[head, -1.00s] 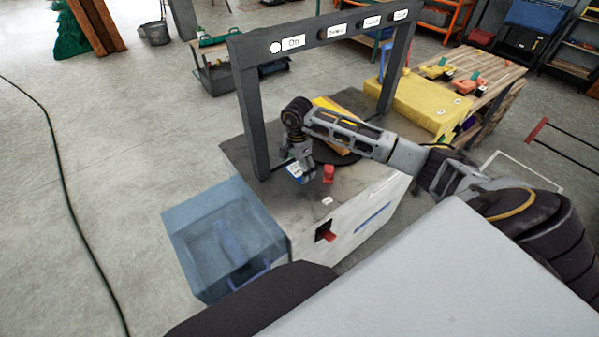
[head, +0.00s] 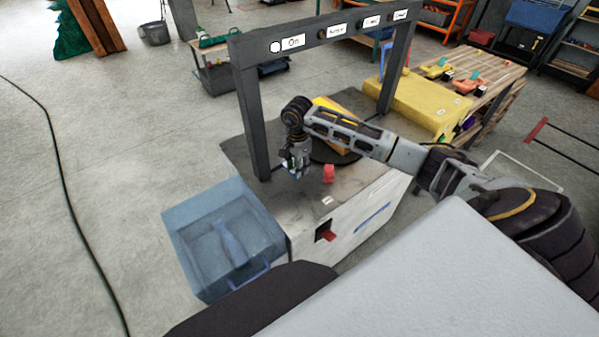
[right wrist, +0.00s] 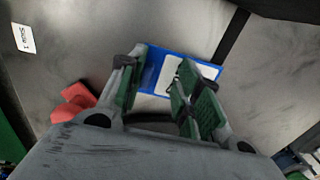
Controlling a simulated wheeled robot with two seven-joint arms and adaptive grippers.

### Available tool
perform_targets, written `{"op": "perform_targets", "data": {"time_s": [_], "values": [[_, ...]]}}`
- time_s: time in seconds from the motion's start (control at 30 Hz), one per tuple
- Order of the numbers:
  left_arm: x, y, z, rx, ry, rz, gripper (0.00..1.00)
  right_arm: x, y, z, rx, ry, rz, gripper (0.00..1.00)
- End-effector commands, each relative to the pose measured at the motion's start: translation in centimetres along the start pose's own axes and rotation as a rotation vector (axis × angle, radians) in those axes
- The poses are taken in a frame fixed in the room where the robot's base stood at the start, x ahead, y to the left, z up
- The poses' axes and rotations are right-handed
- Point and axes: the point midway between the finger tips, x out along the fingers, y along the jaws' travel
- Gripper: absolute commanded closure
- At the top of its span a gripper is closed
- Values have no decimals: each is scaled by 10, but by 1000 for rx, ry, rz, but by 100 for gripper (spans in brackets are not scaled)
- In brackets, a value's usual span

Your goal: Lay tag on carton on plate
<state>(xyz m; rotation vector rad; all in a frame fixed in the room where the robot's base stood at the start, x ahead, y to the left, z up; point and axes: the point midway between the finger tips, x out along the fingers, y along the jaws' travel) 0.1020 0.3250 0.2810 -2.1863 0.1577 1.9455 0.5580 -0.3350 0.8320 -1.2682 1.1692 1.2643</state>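A blue-and-white tag (right wrist: 165,78) lies on the grey bench top, between and beyond the fingers in the right wrist view. My right gripper (right wrist: 163,62) is open around it, with a gap between the green finger pads. In the head view my right gripper (head: 297,172) points down at the bench and hides most of the tag. A yellow and tan carton (head: 334,104) rests on a dark round plate (head: 322,153) behind my right arm, which partly covers both. My left gripper is not in view.
A dark frame (head: 250,120) with labels along its top bar spans the bench (head: 265,200). A red object (head: 328,173) stands right of the gripper. A blue bin (head: 180,240) is at the bench's left side. A yellow block (head: 405,100) is behind right.

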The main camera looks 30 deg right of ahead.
Motion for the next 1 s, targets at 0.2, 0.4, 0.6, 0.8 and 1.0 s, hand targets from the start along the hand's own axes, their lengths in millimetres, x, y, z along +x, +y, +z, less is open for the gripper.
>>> {"op": "perform_targets", "data": {"time_s": [0.2,0.4,0.6,0.8,1.0], "values": [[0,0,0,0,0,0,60,2,1,0,0,1,4,100],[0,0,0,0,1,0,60,3,1,0,0,1,4,100],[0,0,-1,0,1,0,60,2,1,0,0,0,4,100],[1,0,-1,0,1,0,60,-8,0,0,0,1,1,100],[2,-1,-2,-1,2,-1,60,-32,0,-1,0,2,-1,100]]}}
